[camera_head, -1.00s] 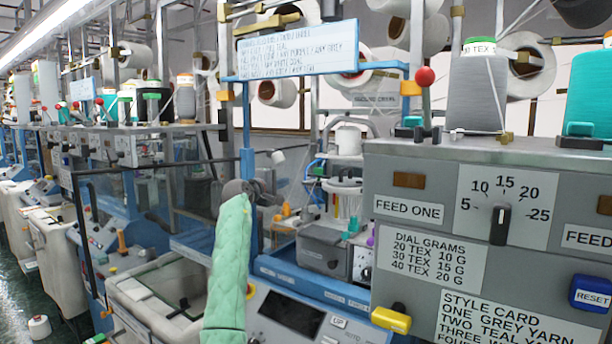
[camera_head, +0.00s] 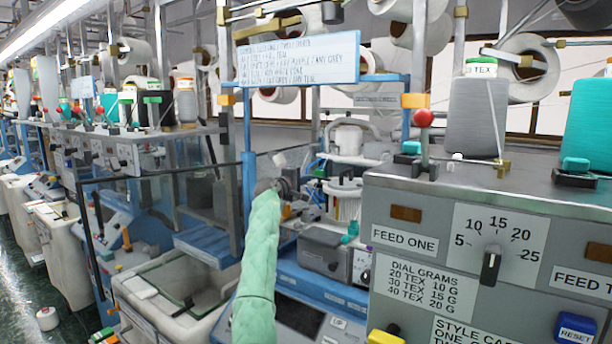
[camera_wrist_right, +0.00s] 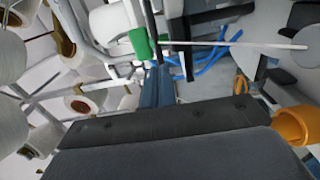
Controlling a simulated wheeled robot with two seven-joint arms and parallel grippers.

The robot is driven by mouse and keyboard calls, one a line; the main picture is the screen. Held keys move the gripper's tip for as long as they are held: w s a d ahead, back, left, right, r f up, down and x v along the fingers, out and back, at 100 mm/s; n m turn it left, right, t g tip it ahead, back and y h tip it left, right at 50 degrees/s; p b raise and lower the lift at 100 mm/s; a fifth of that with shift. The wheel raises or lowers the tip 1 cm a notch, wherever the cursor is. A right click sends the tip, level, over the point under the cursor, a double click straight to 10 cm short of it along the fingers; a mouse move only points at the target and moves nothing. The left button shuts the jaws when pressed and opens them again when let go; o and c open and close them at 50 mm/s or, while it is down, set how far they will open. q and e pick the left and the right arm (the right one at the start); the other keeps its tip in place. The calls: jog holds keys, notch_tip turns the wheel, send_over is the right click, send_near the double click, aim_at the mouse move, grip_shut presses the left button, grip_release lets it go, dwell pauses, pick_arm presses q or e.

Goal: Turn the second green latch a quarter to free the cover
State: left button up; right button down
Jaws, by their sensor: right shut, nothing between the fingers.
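My right arm, in a pale green sleeve, reaches up from the bottom middle of the head view. Its dark gripper (camera_head: 277,187) is small there, just right of a blue post (camera_head: 250,150), and partly hidden by the sleeve. It is shut and empty. In the right wrist view the dark gripper body (camera_wrist_right: 180,130) fills the lower part. A bright green block (camera_wrist_right: 140,43) sits beyond it, apart from it; I cannot tell if it is the second latch. I cannot make out the cover with certainty. My left gripper is not in view.
A grey cabinet (camera_head: 400,240) with a dial (camera_head: 491,265) stands at the right. A red ball (camera_head: 423,117) on a post and yarn cones (camera_head: 476,115) stand at its top. A written board (camera_head: 297,58) hangs above. A clear-sided machine with a white bin (camera_head: 170,290) is at the left.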

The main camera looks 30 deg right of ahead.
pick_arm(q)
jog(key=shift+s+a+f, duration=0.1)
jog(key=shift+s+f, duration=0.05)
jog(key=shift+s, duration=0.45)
pick_arm(e)
jog(key=shift+w+d, duration=0.2)
jog(key=shift+d, duration=0.25)
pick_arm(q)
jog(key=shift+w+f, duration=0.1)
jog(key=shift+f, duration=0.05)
pick_arm(e)
jog(key=shift+g, duration=0.3)
